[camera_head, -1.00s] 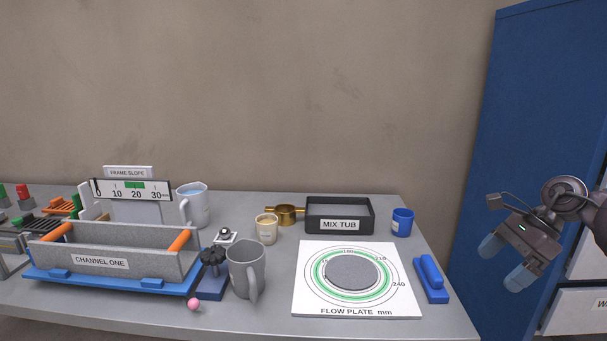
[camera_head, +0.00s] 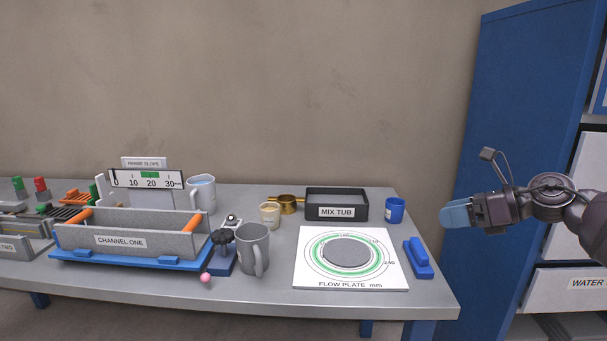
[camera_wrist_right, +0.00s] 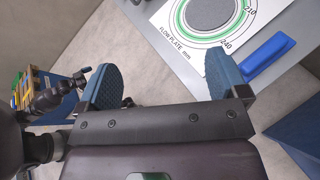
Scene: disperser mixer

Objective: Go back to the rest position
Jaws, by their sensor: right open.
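My right gripper (camera_head: 457,215) is in the air to the right of the table, in front of the blue cabinet, with its fingers pointing left. In the right wrist view my right gripper (camera_wrist_right: 163,82) has its two blue pads wide apart with nothing between them. The flow plate (camera_head: 350,258), a white board with green rings and a grey disc on it, lies on the table to the left of the gripper. My left gripper does not show in the head view.
The grey table (camera_head: 300,298) carries the Channel One trough (camera_head: 150,240), a grey mug (camera_head: 253,250), the mix tub (camera_head: 336,212), a blue cup (camera_head: 395,211) and a blue-handled tool (camera_head: 418,258). A blue cabinet (camera_head: 500,110) stands at the right beside drawers (camera_head: 570,290).

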